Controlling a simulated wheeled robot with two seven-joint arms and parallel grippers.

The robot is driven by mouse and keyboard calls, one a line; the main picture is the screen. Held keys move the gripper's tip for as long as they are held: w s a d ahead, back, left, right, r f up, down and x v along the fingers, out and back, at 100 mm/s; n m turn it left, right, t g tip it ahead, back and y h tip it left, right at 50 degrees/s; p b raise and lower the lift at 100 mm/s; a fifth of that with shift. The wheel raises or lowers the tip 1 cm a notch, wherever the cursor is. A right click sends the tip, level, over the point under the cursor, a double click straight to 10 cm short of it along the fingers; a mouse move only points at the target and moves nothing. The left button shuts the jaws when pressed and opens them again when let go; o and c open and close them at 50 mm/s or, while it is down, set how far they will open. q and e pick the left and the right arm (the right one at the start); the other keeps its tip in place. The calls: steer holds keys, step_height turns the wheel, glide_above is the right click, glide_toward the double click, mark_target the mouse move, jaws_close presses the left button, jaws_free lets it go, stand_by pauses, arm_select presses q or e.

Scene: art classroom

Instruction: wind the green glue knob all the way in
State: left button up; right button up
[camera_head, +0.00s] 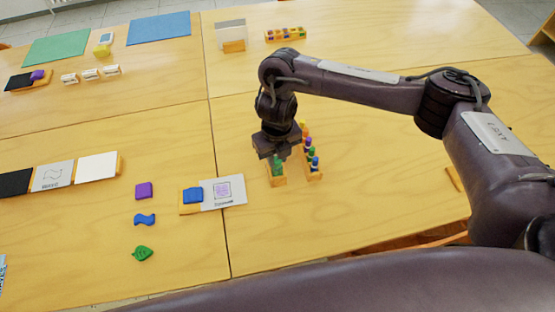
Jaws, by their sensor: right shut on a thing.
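A green glue stick (278,168) stands upright in a small wooden block (277,181) right of the table's middle seam. My right gripper (276,154) comes down from above and is shut at the top of the green glue stick. Its fingers hide the upper part, and the knob cannot be made out apart from the stick. A wooden rack (314,175) beside it on the right holds several coloured sticks, a green one among them. My left gripper is not in view.
Left of the seam lie a purple block (144,191), a blue wavy piece (144,219), a green leaf piece (142,253) and a wooden holder with a blue block (193,195) and a card (223,191).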

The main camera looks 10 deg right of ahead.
steer(key=n+b, duration=0.2)
steer(key=n, duration=0.2)
steer(key=shift+n, duration=0.4)
steer(key=shift+n+b, duration=0.55)
steer(key=shift+n, duration=0.85)
steer(key=o, duration=1.5)
